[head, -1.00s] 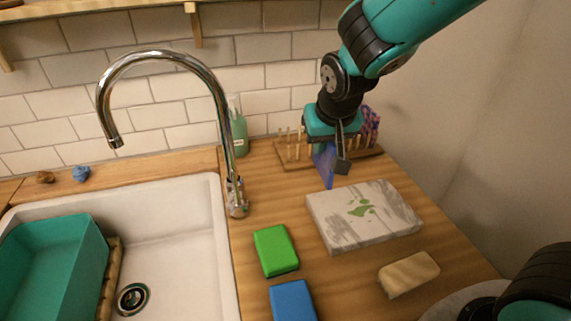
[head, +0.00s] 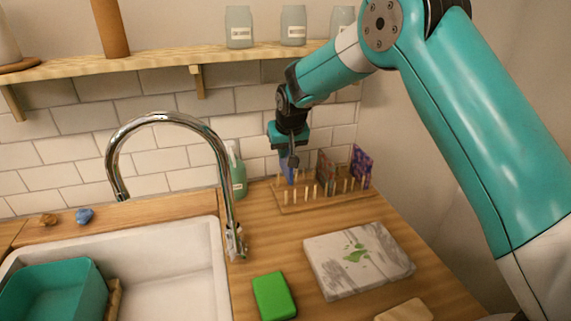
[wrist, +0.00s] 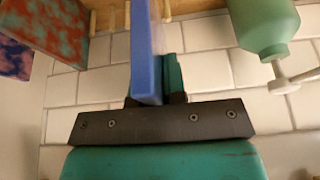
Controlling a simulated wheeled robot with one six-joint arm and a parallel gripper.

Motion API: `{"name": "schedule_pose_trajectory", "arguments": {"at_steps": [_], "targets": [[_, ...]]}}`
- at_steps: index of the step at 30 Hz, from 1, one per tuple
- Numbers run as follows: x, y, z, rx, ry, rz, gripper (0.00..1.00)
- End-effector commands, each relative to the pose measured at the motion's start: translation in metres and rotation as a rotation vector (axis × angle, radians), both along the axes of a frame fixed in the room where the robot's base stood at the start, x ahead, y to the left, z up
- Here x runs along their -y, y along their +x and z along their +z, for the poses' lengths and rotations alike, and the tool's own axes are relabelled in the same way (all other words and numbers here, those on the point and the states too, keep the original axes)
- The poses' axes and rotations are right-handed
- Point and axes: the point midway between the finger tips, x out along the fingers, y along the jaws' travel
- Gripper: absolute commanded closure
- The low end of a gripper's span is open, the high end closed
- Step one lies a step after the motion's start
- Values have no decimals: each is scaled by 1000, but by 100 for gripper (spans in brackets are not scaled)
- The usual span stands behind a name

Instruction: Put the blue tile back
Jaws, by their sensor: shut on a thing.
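The blue tile (head: 290,173) is upright, held by my gripper (head: 291,158), which is shut on it. In the wrist view the tile (wrist: 146,50) stands edge-on between the fingers (wrist: 155,98). The wooden peg rack (head: 318,202) is at the back of the counter. The tile is at the rack's left end, its lower edge among or just behind the pegs; I cannot tell whether it touches the base. A reddish tile (head: 325,166) and a purple patterned tile (head: 362,167) stand in the rack to the right.
A green bottle (head: 238,178) stands close left of the rack. The chrome faucet (head: 232,190) rises further left, by the sink (head: 180,270). A stained marbled slab (head: 358,260) and a green sponge (head: 273,296) lie in front. A jar shelf (head: 170,60) runs above.

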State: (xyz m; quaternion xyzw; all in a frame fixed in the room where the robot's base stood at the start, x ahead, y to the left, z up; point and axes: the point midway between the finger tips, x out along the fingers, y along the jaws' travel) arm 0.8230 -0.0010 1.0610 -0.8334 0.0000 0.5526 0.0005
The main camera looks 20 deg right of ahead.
Motion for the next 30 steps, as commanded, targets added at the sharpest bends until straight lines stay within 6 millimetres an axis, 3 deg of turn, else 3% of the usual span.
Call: {"name": "schedule_pose_trajectory", "arguments": {"at_steps": [13, 28, 29, 30], "targets": [[0, -4, -57, -11, -2, -1, 100], [0, 0, -71, -7, -1, 0, 100], [0, 0, -70, -7, -1, 0, 84], [0, 0, -70, -8, -1, 0, 75]]}}
